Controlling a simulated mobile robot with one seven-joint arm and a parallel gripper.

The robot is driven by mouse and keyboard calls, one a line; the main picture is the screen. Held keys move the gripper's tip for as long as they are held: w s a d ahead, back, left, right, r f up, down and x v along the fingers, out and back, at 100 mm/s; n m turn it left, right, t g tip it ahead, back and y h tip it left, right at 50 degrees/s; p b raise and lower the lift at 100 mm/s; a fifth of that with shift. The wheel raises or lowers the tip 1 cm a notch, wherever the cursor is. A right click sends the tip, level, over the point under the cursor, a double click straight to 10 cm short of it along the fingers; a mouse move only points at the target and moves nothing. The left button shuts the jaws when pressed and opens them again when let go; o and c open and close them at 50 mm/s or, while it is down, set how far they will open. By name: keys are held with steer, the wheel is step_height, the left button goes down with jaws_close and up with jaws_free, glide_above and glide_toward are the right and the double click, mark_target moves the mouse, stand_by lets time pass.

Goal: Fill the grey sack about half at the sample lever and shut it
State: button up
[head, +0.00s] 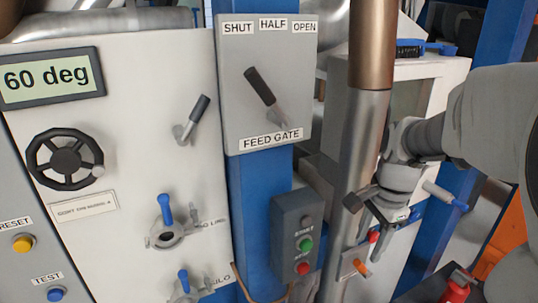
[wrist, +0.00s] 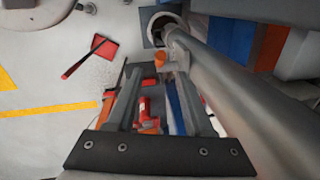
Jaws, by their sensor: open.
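My gripper (head: 384,232) is in front of the lower part of the grey pipe in the head view, pointing down. In the wrist view its two fingers (wrist: 156,80) are apart with nothing held between them. A small orange handle (head: 362,267) on a pale plate sits low on the pipe, below and left of my gripper; it may be the sample lever, but no label is readable. An orange part (wrist: 160,58) also shows beside the pipe, beyond the fingertips, in the wrist view. I cannot make out the grey sack in either view.
The grey pipe (wrist: 235,95) runs close along my gripper's right side in the wrist view. The feed gate panel (head: 268,80) and a button box (head: 298,240) stand left of the pipe. A red dustpan (wrist: 103,48) lies on the floor; a red extinguisher-like object (head: 456,288) is lower right.

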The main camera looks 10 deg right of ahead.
mark_target(360, 264)
steer(key=f, duration=0.5)
steer(key=w+f, duration=0.1)
steer(key=f, duration=0.2)
steer(key=shift+a+f, duration=0.1)
steer(key=shift+f, duration=0.05)
jaws_close()
stand_by(1.1)
